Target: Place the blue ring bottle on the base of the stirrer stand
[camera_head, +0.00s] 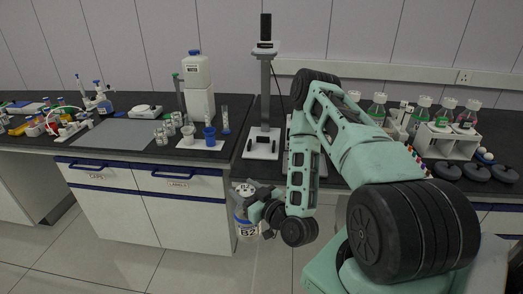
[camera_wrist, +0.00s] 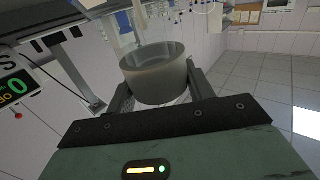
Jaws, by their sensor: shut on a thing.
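My gripper (camera_head: 262,213) is shut on a bottle (camera_head: 246,228) with a white label reading "B2". It holds the bottle roughly upright in front of the bench, below the benchtop level. Whether the bottle has a blue ring is hard to make out. In the wrist view, the greyish round bottle (camera_wrist: 155,78) sits between the two fingers of my gripper (camera_wrist: 160,98). The stirrer stand (camera_head: 265,88) has a tall grey column with a black head. Its white base (camera_head: 259,152) lies on the benchtop near the front edge, above and behind the bottle, and looks bare.
A white canister (camera_head: 198,85), blue cup (camera_head: 209,137) and small jars stand left of the stand. My arm hides the bench right of it. Capped bottles in a white rack (camera_head: 445,142) and black discs (camera_head: 476,172) stand further right. Bench drawers (camera_head: 180,182) face the floor.

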